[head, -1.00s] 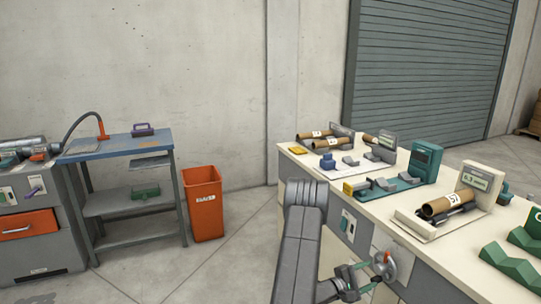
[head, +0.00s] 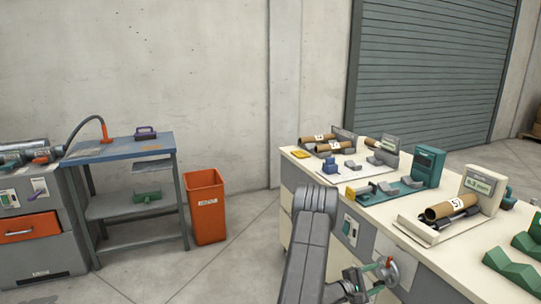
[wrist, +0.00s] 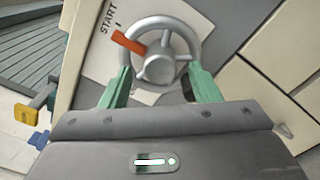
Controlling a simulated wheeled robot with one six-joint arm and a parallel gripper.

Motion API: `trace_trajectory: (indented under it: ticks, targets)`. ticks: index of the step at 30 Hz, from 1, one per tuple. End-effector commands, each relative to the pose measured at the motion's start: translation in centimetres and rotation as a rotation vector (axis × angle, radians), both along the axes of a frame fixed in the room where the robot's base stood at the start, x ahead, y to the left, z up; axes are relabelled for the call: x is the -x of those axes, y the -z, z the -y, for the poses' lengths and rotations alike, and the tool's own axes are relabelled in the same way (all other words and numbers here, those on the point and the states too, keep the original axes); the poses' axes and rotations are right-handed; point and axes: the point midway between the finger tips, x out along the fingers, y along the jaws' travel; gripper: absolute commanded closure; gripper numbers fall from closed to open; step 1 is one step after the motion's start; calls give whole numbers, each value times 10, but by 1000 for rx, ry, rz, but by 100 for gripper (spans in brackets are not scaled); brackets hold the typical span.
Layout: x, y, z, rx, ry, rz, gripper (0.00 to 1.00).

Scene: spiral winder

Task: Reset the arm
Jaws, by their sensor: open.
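My gripper (head: 370,279) is low in the head view, in front of the bench's near side. In the wrist view its green fingers (wrist: 160,88) are spread apart with nothing held between them. A grey handwheel (wrist: 155,68) with an orange-red handle (wrist: 127,43) lies just ahead of them, with its lower rim near the fingertips. I cannot tell whether the fingers touch the rim. The handle points to the upper left, below the word START on the panel. The handwheel (head: 390,272) also shows in the head view beside my gripper.
The cream bench top (head: 390,207) carries gauges, a brown tube (head: 451,207) and green V-blocks (head: 514,270). An orange bin (head: 207,213) and a blue-topped cart (head: 118,148) stand to the left. The floor between the bin and bench is open.

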Motion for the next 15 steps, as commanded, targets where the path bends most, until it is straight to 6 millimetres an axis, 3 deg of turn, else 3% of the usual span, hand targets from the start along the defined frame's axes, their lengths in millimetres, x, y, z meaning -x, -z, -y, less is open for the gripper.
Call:
trace_trajectory:
  ticks: [15]
  targets:
    - [38,1,-93,-1,-2,-3,44]
